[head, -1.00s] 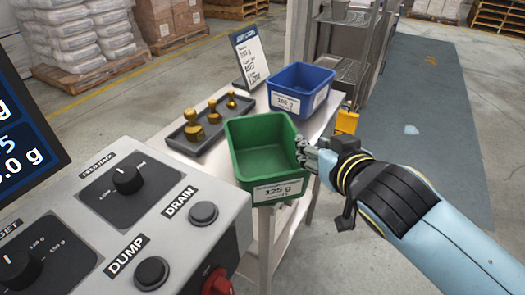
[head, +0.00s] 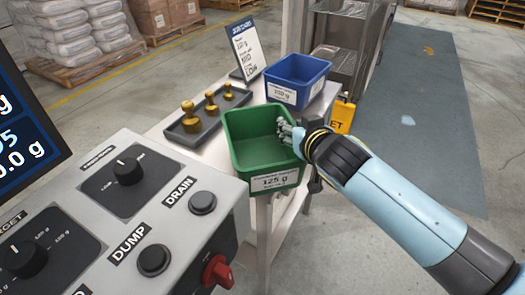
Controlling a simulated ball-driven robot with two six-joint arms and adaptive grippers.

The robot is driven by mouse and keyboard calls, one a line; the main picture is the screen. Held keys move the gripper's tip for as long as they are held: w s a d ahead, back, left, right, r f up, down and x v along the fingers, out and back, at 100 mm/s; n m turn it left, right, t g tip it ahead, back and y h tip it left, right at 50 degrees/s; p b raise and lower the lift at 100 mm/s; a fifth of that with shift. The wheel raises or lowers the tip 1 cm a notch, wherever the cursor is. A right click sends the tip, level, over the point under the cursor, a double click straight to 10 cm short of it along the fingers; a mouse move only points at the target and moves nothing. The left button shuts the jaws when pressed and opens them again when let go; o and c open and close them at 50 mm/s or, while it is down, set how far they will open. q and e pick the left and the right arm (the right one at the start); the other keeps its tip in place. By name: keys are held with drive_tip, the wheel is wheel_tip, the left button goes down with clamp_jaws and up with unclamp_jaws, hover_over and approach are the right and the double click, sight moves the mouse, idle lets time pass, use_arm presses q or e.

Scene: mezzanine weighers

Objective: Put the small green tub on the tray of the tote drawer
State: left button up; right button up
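The small green tub (head: 262,153) is at the near end of the narrow white table, with a white "125 g" label on its front. It looks empty and roughly level. Whether it rests on the table or is held just above it is unclear. My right gripper (head: 287,131) is at the tub's right wall, with finger parts showing over the rim inside it. The rest of the fingers is hidden behind the wrist, so its closure on the wall is unclear. My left gripper is out of view. I see no tote drawer or tray of it.
A blue tub (head: 298,80) stands behind the green tub. A dark tray (head: 178,131) with brass weights lies left of it, near a standing card (head: 247,50). A grey control box (head: 110,215) fills the near left. Floor on the right is open.

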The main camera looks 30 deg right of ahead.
clamp_jaws()
idle(0.4)
